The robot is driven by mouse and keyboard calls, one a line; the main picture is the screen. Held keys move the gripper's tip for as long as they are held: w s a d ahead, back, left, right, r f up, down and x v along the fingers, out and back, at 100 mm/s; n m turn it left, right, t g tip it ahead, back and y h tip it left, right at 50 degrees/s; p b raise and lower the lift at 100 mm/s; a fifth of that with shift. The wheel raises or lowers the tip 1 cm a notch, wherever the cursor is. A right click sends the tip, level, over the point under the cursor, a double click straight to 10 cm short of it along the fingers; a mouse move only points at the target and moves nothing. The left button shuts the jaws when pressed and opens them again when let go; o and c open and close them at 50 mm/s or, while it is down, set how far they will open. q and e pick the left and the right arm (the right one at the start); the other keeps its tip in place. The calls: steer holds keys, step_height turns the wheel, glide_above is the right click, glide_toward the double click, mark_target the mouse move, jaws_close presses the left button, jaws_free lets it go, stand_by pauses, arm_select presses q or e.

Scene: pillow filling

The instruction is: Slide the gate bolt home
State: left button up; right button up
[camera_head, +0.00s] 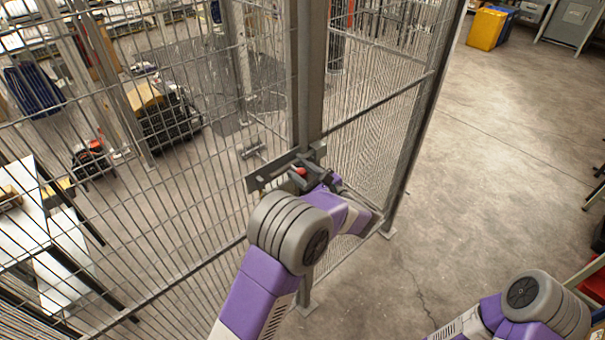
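The gate bolt (270,174) is a grey metal plate with a bar, fixed across the mesh gate beside the upright post in the middle of the view. Its red knob (299,171) shows just at the tip of my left arm. My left gripper (316,174) is at the bolt, right beside the knob. My wrist covers part of it, so I cannot tell whether its fingers are open, shut or touching the knob. How far the bolt reaches into its catch is also unclear. My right arm shows at the lower right, but its gripper is out of view.
Wire mesh fence (120,190) fills the left and middle, with a grey post (311,75) behind the bolt. Behind the mesh are a white table (25,215) and machinery. Open concrete floor (490,170) lies to the right, with a yellow bin (487,29) far back.

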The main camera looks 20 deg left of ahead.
arm_select(q)
steer(key=shift+o, duration=1.2)
steer(key=shift+w, duration=0.15)
steer(key=shift+s+d, duration=0.15)
steer(key=shift+s, duration=0.05)
steer(key=b+v, duration=0.1)
steer(key=v, duration=0.6)
steer(key=shift+d, duration=0.15)
